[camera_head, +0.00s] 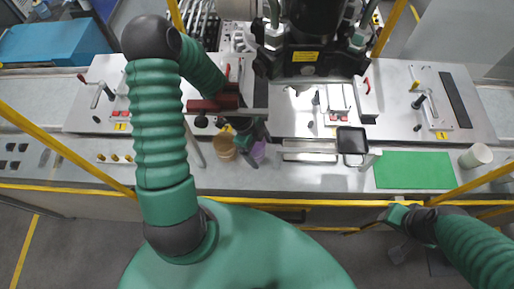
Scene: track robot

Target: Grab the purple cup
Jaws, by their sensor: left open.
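The purple cup (258,153) stands on the grey workbench, just left of the picture's middle, partly covered by my left gripper. My left gripper (247,150) is open and reaches down over the bench beside the cup. It overlaps the cup's left side in this view; I cannot tell whether they touch or whether the cup is between the fingers. My right arm shows at the lower right, but its gripper cannot be made out.
A tan cup (224,147) stands close left of my left gripper. A metal tray (310,157) and a black square dish (352,141) lie to the right. A green mat (413,170) and a white cup (476,156) are farther right. Yellow rails cross the bench front.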

